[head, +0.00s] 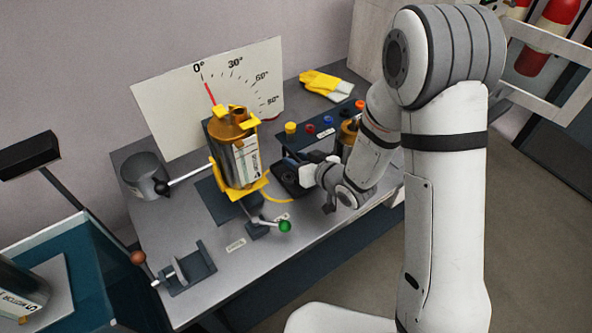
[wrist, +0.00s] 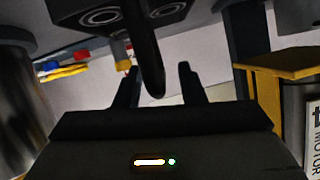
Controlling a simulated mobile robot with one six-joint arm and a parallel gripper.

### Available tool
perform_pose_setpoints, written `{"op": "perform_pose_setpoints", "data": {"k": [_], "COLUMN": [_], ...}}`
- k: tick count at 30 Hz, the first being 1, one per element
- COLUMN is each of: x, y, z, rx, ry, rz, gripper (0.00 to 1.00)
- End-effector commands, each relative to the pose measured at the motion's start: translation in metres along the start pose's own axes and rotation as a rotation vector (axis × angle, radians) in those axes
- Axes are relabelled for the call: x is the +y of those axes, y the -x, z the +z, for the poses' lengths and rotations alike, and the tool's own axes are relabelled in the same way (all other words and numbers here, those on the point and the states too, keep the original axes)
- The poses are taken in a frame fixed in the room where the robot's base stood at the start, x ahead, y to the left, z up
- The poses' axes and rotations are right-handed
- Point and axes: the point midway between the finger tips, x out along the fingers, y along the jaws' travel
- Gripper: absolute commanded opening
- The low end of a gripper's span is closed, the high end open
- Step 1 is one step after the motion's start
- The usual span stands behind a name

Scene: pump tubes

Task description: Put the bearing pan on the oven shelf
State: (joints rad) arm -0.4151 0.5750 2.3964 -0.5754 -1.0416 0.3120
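The bearing pan (head: 284,180) appears as a dark, shallow pan lying on the bench, partly hidden behind my gripper. In the wrist view the pan (wrist: 136,45) shows at the top with round metal rings in it, and its dark handle (wrist: 153,75) reaches down between my fingers. My gripper (head: 310,181) is beside the pan, low over the bench. In the wrist view the gripper (wrist: 157,88) is open, with a visible gap on the right of the handle. No oven shelf can be clearly made out.
A brass motor (head: 238,155) in a yellow clamp stands left of the pan, before a white angle board (head: 165,110). A panel of coloured knobs (head: 326,127) and yellow gloves (head: 326,85) lie behind. A teal box (head: 95,262) is at lower left.

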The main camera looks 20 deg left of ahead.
Motion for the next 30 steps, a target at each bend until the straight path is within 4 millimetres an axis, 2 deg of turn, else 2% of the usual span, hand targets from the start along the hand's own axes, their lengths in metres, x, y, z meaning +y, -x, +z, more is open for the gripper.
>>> {"op": "perform_pose_setpoints", "data": {"k": [3,10,23,30], "x": [-0.0003,0.0005,0.001,0.0012], "y": [-0.0089,-0.0096,-0.0092,-0.0091], "z": [0.0004,0.0003,0.0001,0.0001], "rx": [-0.001,0.0,0.0,0.0], "ry": [0.0,0.0,0.0,-0.001], "rz": [-0.001,0.001,0.002,0.002], "gripper": [0.36,0.36,0.01,0.0]}}
